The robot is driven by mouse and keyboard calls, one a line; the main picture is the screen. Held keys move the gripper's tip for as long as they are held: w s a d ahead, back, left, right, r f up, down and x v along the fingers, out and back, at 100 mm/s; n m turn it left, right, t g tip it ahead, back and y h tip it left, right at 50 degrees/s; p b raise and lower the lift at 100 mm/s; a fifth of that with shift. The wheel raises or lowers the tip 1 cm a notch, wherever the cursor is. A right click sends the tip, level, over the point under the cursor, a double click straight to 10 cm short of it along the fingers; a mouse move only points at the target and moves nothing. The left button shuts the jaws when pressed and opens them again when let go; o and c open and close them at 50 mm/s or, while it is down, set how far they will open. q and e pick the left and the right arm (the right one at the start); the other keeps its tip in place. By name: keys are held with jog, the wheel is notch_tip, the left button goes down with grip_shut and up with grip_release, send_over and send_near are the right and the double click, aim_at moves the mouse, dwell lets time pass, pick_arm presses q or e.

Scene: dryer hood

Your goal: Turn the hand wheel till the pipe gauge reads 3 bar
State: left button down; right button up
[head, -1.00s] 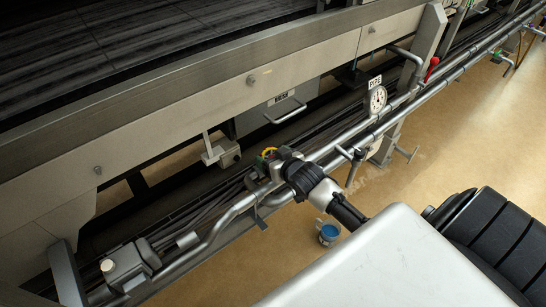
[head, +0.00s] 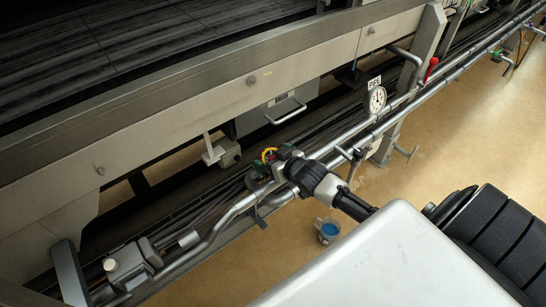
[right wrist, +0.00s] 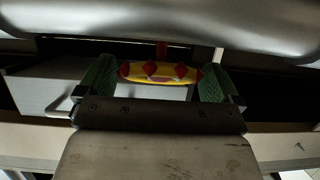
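The hand wheel (head: 267,155) is small, with a yellow rim and red parts. It sits on the pipe line left of the middle in the head view. My right gripper (head: 274,158) is at the wheel and partly hides it. In the right wrist view the wheel (right wrist: 160,72) spans the space between the two green finger pads (right wrist: 158,80), which appear to touch it on both sides. My left gripper is out of view.
Steel pipes (head: 215,233) run diagonally along the machine frame (head: 200,115). A grey box with a handle (head: 278,107) hangs beneath the frame. A blue-topped cup-like thing (head: 328,231) is on the tan floor (head: 460,140). A red-handled lever (head: 432,66) is beyond the gauge.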

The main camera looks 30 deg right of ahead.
jog(key=shift+o, duration=0.2)
jog(key=shift+s+r, duration=0.1)
jog(key=shift+s, duration=0.2)
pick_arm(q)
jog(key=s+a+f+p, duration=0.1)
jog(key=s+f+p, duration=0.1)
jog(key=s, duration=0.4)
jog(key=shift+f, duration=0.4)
pick_arm(e)
jog(key=v, duration=1)
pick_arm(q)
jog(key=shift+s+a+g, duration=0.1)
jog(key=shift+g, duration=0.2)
pick_arm(e)
jog(key=shift+r, duration=0.1)
